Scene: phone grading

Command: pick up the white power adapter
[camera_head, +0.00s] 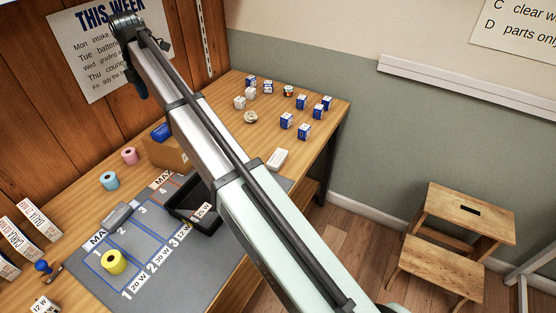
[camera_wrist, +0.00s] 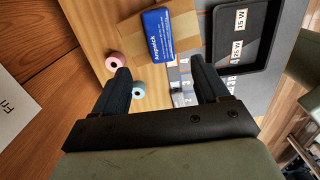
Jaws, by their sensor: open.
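Two small white cube-shaped blocks that look like power adapters, one (camera_head: 251,93) and another (camera_head: 239,103), stand near the far end of the wooden table in the head view. A larger flat white block (camera_head: 278,159) lies near the table's right edge, beside my arm. I cannot tell for sure which of these is the white power adapter. None of them shows clearly in the wrist view. My gripper (camera_wrist: 160,62) is open and empty, its dark fingers spread above the table, near the pink and teal rolls and the blue box.
A grey mat (camera_head: 172,262) with numbered lanes bears a yellow roll (camera_head: 113,262) and a grey block (camera_head: 116,217). A black tray (camera_wrist: 265,18) lies beside a blue box (camera_wrist: 158,34) on cardboard. Several blue-white boxes (camera_head: 304,131) stand at the far right. A stool (camera_head: 470,212) is on the floor.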

